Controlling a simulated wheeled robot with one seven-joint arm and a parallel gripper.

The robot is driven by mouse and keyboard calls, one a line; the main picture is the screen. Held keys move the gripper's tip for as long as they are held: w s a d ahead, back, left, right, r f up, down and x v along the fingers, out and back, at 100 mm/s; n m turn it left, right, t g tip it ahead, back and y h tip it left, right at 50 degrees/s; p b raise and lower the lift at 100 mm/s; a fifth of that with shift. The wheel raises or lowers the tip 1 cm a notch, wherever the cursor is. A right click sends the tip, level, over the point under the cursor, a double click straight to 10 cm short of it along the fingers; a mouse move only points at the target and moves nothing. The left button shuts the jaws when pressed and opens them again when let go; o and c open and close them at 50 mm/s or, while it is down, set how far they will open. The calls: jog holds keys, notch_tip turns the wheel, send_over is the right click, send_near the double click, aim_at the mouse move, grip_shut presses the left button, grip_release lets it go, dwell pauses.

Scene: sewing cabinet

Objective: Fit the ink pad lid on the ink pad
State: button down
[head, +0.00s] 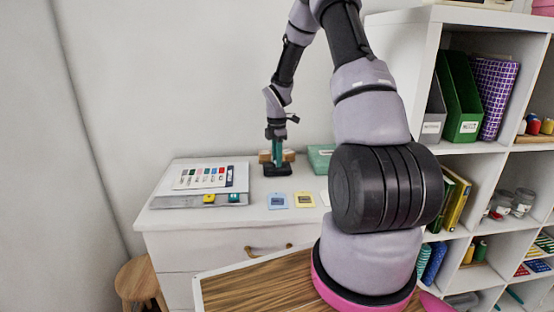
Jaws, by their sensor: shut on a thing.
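My gripper (277,148) is at the back of the white cabinet top, pointing down. It is shut on a narrow teal-green piece that seems to be the ink pad lid (277,152), though it is small and partly covered by the fingers. A flat black piece that looks like the ink pad (278,170) lies on the cabinet top directly below. I cannot tell whether the held piece touches it.
A wooden block (289,155) is close behind the gripper. A green box (320,154) stands to its right. Blue (277,201) and yellow (304,200) cards lie in front; a sample board (205,177) lies left. White shelves (400,35) rise at the right.

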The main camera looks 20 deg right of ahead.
jog(key=shift+f, duration=0.3)
dwell(0.5)
jog(key=c, duration=0.6)
grip_release()
